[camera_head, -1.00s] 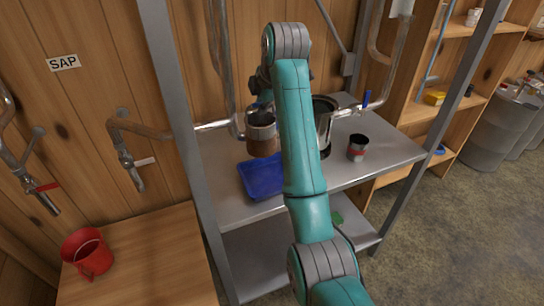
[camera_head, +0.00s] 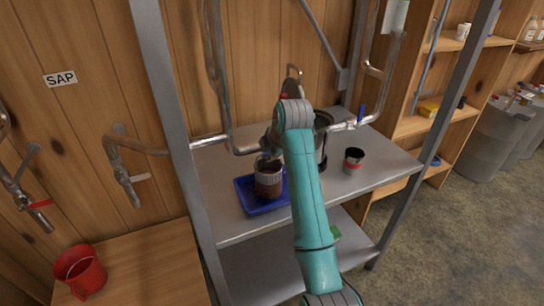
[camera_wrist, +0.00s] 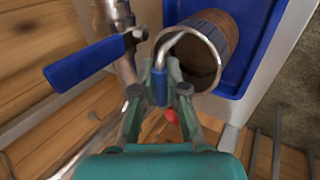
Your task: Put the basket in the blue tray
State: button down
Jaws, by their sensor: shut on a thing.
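The basket (camera_head: 268,180) is a brown round vessel with a grey band near its top. In the head view it is upright over the blue tray (camera_head: 247,207), inside its outline; I cannot tell whether it touches the tray floor. In the wrist view the basket (camera_wrist: 228,30) shows its open mouth and a bent metal handle, with the tray (camera_wrist: 258,45) behind it. My gripper (camera_wrist: 160,90) is shut on the handle's blue grip, beside the basket's rim. In the head view my fingers are mostly hidden by the arm.
The tray lies on a grey metal shelf (camera_head: 225,226). A metal pipe with a blue lever (camera_wrist: 85,65) is close to my gripper. A tall steel pot is behind my arm, and a cup with a red band (camera_head: 353,161) stands right. A red bucket (camera_head: 80,272) sits on the wooden table.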

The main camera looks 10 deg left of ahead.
jog(key=shift+w+d+f, duration=0.1)
jog(key=shift+d+f, duration=0.1)
jog(key=shift+f, duration=0.45)
jog(key=c, duration=1.2)
grip_release()
jog(key=v, duration=1.2)
